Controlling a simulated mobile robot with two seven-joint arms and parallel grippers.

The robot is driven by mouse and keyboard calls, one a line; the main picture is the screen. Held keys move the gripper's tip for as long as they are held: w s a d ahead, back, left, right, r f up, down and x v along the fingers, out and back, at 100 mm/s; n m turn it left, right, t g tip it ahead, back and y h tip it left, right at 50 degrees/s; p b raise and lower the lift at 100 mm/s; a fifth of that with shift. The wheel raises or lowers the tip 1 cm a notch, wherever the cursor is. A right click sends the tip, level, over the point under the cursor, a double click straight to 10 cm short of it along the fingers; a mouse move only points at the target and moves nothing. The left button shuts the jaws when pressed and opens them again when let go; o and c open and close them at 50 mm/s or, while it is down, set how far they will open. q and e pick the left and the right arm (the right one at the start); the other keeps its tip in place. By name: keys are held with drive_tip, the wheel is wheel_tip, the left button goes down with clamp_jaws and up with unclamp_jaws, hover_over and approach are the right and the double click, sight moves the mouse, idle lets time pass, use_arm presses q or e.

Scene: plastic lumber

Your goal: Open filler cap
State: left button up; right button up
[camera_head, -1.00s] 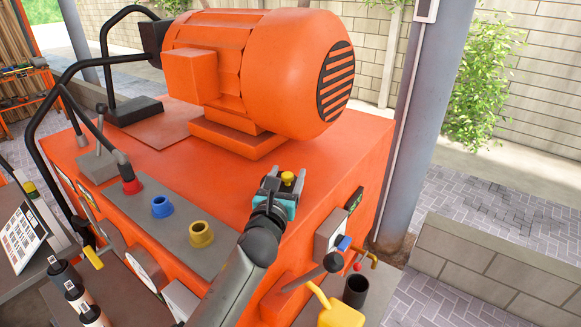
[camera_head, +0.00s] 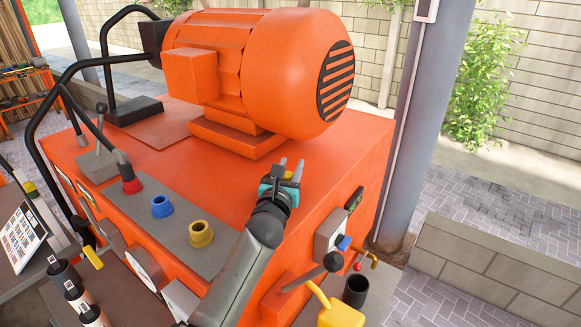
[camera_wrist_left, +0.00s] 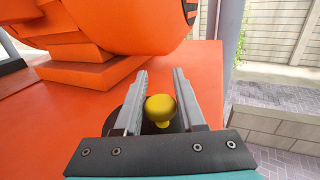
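The filler cap, a yellow round knob (camera_wrist_left: 160,108), stands above a dark round base on the orange machine top. In the head view the cap (camera_head: 288,175) is small and partly hidden by my gripper. My left gripper (camera_head: 291,164) is at the cap, its arm rising from the bottom of the picture. In the left wrist view the two grey fingers of the gripper (camera_wrist_left: 160,75) are spread, one on each side of the knob. A narrow gap seems to show at each side, so I cannot tell of any contact. My right gripper is not in view.
A large orange motor (camera_head: 260,65) stands on the machine top (camera_head: 340,140) behind the cap. Blue (camera_head: 161,206) and yellow (camera_head: 201,234) rings sit on a grey panel to the left. Levers and a yellow can (camera_head: 340,312) are at the lower right. A grey post (camera_head: 425,110) stands beyond.

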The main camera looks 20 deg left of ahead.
use_arm(q)
clamp_jaws()
idle(1.0)
